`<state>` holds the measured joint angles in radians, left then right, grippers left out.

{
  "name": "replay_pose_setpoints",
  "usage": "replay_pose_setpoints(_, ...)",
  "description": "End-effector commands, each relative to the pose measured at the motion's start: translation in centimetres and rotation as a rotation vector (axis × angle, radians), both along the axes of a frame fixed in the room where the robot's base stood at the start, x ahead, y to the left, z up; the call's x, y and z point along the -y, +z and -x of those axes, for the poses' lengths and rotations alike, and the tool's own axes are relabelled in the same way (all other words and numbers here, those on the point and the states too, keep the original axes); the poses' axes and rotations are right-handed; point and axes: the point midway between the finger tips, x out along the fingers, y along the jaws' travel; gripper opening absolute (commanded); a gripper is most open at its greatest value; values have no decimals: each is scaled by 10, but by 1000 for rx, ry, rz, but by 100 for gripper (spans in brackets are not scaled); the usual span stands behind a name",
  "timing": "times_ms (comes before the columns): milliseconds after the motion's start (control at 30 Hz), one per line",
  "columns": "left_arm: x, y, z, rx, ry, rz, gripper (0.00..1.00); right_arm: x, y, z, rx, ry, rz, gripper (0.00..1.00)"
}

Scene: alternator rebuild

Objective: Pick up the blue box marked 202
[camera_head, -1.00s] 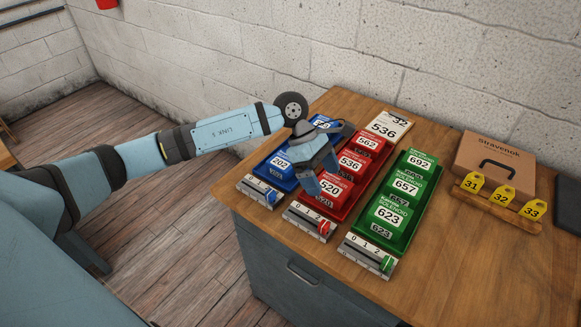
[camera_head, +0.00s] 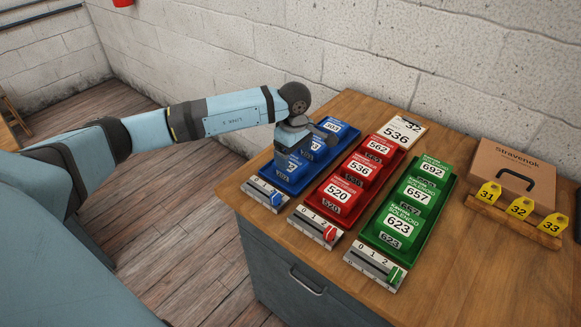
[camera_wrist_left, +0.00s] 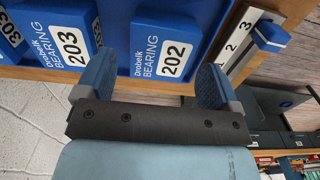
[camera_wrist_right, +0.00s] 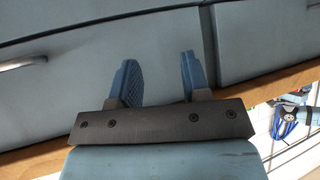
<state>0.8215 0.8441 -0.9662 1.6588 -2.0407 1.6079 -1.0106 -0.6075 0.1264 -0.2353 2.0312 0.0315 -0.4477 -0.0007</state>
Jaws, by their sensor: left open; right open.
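The blue box marked 202 (camera_wrist_left: 158,35) shows its label in the left wrist view, beside the box marked 203. In the head view box 202 (camera_head: 288,167) is at the near end of the blue tray, its label partly hidden by my left gripper. My left gripper (camera_wrist_left: 156,64) is open, its fingers reaching toward either side of box 202. In the head view it hangs over the blue row; whether it touches the box I cannot tell. My right gripper (camera_wrist_right: 157,66) is open and empty in front of blue-grey cabinet fronts, and is out of the head view.
Blue boxes 203 (camera_wrist_left: 70,35) and 303 (camera_head: 334,128) stand behind box 202. A red tray with boxes such as 520 (camera_head: 337,193) is close to the right, then a green row with 623 (camera_head: 398,226). A slider strip (camera_head: 266,195) lies in front.

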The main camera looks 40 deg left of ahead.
Motion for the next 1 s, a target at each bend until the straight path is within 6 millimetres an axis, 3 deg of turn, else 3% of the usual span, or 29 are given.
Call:
replay_pose_setpoints(367,3,-47,4,-3,2,2,87,1,5,0,7,0,4,43)
replay_pose_setpoints(600,3,-51,3,-1,0,1,87,2,3,0,5,-1,5,43)
replay_pose_setpoints(633,3,-51,3,-1,0,1,85,2,3,0,5,-1,5,43)
replay_pose_setpoints(800,3,-51,3,-1,1,1,48,2,3,1,3,-1,6,43)
replay_pose_setpoints(1000,3,-51,3,0,1,1,48,2,4,1,4,1,6,43)
